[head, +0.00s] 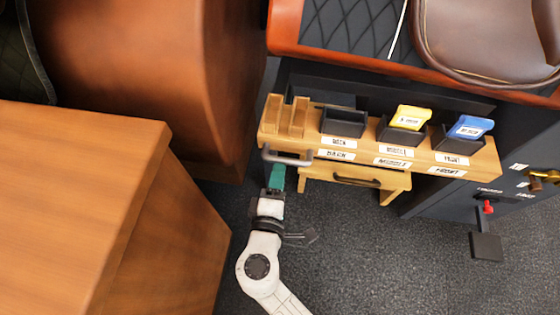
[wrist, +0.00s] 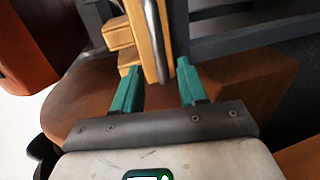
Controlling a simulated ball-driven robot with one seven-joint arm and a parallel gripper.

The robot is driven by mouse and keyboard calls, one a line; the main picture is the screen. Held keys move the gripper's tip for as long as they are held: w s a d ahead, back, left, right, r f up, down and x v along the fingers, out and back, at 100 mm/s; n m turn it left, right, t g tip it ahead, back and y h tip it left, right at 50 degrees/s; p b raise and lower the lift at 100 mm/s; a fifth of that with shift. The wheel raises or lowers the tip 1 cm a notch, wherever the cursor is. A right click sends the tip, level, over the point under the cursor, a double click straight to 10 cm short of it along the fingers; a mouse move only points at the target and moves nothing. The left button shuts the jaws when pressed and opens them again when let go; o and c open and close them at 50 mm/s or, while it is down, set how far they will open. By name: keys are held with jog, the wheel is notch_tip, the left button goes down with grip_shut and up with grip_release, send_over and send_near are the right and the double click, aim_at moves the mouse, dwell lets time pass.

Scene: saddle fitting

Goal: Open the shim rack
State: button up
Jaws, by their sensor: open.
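The shim rack (head: 275,140) is a wooden shelf front on the dark cabinet in the head view, with a grey bar handle (head: 288,158) at its left end. My gripper (head: 277,170) is just below that handle, its teal fingers pointing up at it. In the wrist view my gripper (wrist: 160,72) is open, with a wooden edge (wrist: 146,45) and the grey handle bar (wrist: 155,30) in the gap between the fingers or just beyond it. I cannot tell whether either finger touches them.
Dark bins hold a yellow piece (head: 411,117) and a blue piece (head: 471,127); another bin (head: 343,122) looks empty. A wooden block (head: 75,170) stands left.

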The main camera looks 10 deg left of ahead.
aim_at(283, 158)
jog(key=b+x, duration=0.1)
jog(key=x, duration=0.5)
jog(key=shift+w+d+f, duration=0.1)
jog(key=shift+w, duration=0.1)
grip_shut()
dwell(0.4)
